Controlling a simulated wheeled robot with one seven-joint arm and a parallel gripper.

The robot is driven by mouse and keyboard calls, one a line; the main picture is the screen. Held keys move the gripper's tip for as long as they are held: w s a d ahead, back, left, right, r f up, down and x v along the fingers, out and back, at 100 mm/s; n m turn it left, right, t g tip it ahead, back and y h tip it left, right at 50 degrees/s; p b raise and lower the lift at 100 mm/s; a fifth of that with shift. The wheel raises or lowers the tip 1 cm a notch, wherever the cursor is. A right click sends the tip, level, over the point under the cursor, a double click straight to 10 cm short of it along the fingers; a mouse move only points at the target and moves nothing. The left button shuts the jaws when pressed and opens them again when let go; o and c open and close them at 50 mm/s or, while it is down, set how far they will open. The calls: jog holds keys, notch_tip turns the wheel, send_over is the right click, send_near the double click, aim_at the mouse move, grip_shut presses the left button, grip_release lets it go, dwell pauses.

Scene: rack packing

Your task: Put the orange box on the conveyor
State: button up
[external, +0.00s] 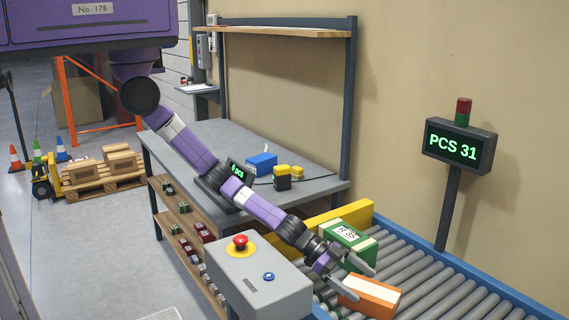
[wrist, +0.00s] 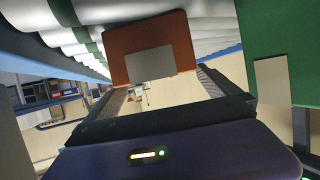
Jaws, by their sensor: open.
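The orange box (external: 371,297), with a pale stripe across it, lies on the rollers of the conveyor (external: 480,303) at the lower right of the external view. In the wrist view the orange box (wrist: 121,43) shows a grey patch and lies just ahead of the fingers, against the rollers (wrist: 213,25). My gripper (external: 358,281) is open beside the box, its fingers reaching towards it; they also show in the wrist view (wrist: 160,84). Nothing is between the fingers nearer than the box. I cannot tell whether a finger touches it.
A green box (external: 340,235) labelled R 35 stands on the conveyor close behind my gripper. A yellow barrier (external: 325,222) edges the conveyor's far end. A grey control box (external: 250,275) with a red button stands left. Rollers to the right are clear.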

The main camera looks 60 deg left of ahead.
jog(key=p+v, duration=0.1)
jog(key=v, duration=0.7)
dwell(0.7)
